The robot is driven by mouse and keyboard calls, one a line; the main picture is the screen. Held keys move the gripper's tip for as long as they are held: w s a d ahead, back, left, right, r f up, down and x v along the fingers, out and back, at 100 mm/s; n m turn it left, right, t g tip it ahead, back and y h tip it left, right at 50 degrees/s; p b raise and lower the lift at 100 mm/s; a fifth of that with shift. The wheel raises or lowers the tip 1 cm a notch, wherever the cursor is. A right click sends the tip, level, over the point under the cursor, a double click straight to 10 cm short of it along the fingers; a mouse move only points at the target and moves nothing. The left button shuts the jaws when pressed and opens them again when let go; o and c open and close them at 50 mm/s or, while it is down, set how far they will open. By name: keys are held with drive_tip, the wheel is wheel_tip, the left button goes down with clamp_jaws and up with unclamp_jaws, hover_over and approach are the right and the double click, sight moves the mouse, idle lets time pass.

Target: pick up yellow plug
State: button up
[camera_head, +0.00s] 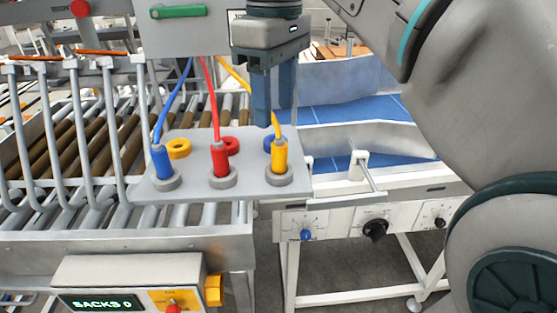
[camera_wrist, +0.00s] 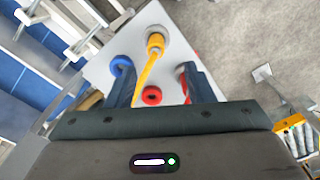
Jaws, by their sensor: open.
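The yellow plug (camera_head: 280,156) stands upright in a grey round holder at the right end of the grey shelf (camera_head: 200,198), with a yellow cable rising from its top. In the wrist view the yellow plug (camera_wrist: 155,42) is near the top, beyond the fingertips, with its cable running back between the fingers. My gripper (camera_head: 274,112) points down, behind and slightly above the plug. Its fingers are apart and empty in the wrist view (camera_wrist: 162,85). The red plug (camera_head: 219,158) and blue plug (camera_head: 161,162) stand in holders to the left.
Yellow (camera_head: 178,149), red (camera_head: 231,146) and blue (camera_head: 270,142) rings lie on the shelf behind the plugs. Cables hang close to my gripper. A grey panel with a green handle (camera_head: 180,12) is above left. A roller conveyor is at left, a blue belt (camera_head: 335,112) at right.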

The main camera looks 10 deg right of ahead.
sight(279, 143)
drive_tip(key=shift+w+d+f+p, duration=0.1)
drive_tip(key=shift+d+f+p, duration=0.05)
drive_tip(key=shift+f, duration=2.05)
drive_tip(key=shift+w+d+f+p, duration=0.1)
drive_tip(key=shift+d+f+p, duration=0.05)
drive_tip(key=shift+f, duration=2)
drive_tip(key=shift+c, duration=0.3)
drive_tip(key=c, duration=1)
